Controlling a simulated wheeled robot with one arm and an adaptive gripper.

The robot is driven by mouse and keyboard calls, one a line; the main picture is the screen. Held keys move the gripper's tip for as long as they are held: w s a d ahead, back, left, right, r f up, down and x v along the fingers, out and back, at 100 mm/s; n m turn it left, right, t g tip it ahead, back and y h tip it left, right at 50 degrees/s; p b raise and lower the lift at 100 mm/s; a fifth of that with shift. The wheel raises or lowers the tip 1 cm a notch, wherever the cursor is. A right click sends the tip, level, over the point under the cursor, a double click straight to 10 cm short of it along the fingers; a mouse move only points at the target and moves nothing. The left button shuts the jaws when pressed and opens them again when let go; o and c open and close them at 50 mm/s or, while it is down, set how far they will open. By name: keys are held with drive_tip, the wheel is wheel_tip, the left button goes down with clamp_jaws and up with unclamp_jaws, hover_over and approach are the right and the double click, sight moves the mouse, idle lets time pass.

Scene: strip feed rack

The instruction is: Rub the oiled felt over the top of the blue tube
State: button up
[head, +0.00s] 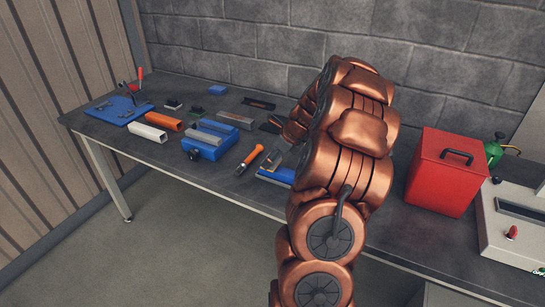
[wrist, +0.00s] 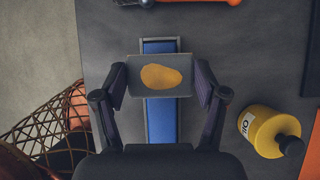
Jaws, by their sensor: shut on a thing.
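In the wrist view my gripper (wrist: 160,82) is shut on a grey rectangular felt pad (wrist: 135,88) with a yellow-orange oily patch on its upward face. The pad lies across the blue tube (wrist: 161,122), which runs lengthwise below it. The tube shows beyond the pad on both sides, with grey edges along it. I cannot tell whether the pad touches the tube. In the head view the blue tube (head: 277,176) shows near the table's front edge, partly hidden by my arm.
A yellow oil bottle (wrist: 265,130) with a black cap stands right of the tube. A wire basket (wrist: 50,125) is at the lower left. An orange-handled tool (head: 249,160) lies left of the tube, beside a blue vise (head: 208,148). A red box (head: 445,172) stands to the right.

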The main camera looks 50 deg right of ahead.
drive_tip(key=shift+f, duration=0.6)
idle(0.3)
drive_tip(key=o, duration=0.7)
drive_tip(key=shift+o, duration=0.2)
drive_tip(key=shift+r+p, duration=0.4)
drive_tip(key=shift+p, duration=0.2)
drive_tip(key=shift+c, duration=0.4)
drive_tip(key=c, duration=0.8)
drive_tip(key=shift+o, duration=0.2)
drive_tip(key=shift+s, duration=0.15)
